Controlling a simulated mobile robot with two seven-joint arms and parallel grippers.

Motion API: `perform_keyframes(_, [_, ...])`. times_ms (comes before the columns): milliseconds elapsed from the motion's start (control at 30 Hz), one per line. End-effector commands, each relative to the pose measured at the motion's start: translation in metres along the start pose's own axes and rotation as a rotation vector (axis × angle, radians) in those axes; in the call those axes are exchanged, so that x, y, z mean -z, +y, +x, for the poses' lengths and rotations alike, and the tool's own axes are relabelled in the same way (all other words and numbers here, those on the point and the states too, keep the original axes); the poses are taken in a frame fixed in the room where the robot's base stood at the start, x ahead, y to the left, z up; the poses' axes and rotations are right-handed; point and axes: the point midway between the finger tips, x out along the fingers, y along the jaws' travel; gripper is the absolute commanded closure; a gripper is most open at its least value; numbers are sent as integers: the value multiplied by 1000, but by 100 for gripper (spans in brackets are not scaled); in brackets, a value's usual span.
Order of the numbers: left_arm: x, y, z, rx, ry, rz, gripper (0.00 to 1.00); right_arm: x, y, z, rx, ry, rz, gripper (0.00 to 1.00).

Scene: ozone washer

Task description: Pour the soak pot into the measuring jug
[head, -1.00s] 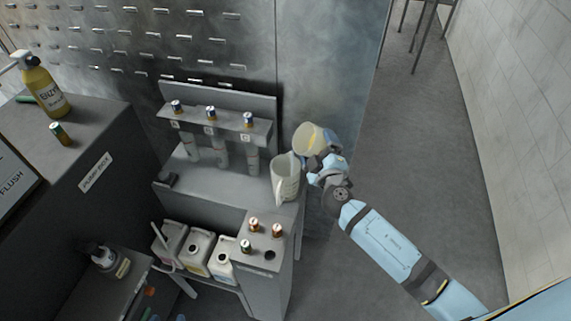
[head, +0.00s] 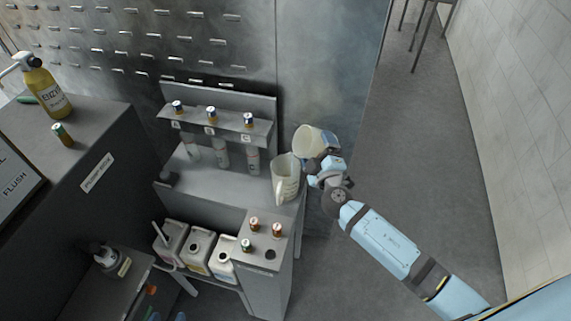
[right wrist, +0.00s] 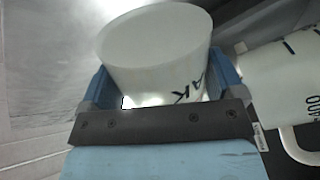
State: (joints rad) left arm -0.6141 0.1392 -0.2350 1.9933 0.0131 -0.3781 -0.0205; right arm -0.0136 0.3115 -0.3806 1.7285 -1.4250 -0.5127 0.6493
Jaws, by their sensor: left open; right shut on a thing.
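The soak pot (head: 302,143) is a pale cup held above and right of the measuring jug, tilted with its mouth towards the left. In the right wrist view the pot (right wrist: 155,55) sits between the fingers, with part of its dark lettering showing. My right gripper (head: 325,158) is shut on it. The measuring jug (head: 286,180) is a pale, handled vessel standing upright at the right end of the grey bench; its marked side and handle show in the right wrist view (right wrist: 280,85). I cannot make out a liquid stream or the jug's fill level. My left gripper is out of view.
A rack with several capped vials (head: 211,112) stands behind the jug. A small stand (head: 262,228) with coloured caps is in front. White canisters (head: 198,250) sit below. A yellow bottle (head: 45,90) stands on the left cabinet.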

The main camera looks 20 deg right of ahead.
Motion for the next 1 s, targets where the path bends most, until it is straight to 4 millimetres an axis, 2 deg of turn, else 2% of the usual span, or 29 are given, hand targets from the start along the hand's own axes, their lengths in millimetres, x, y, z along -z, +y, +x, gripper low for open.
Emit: perform_keyframes(1000, [14, 0, -9, 0, 0, 0, 48, 1, -1, 0, -1, 11, -103, 40])
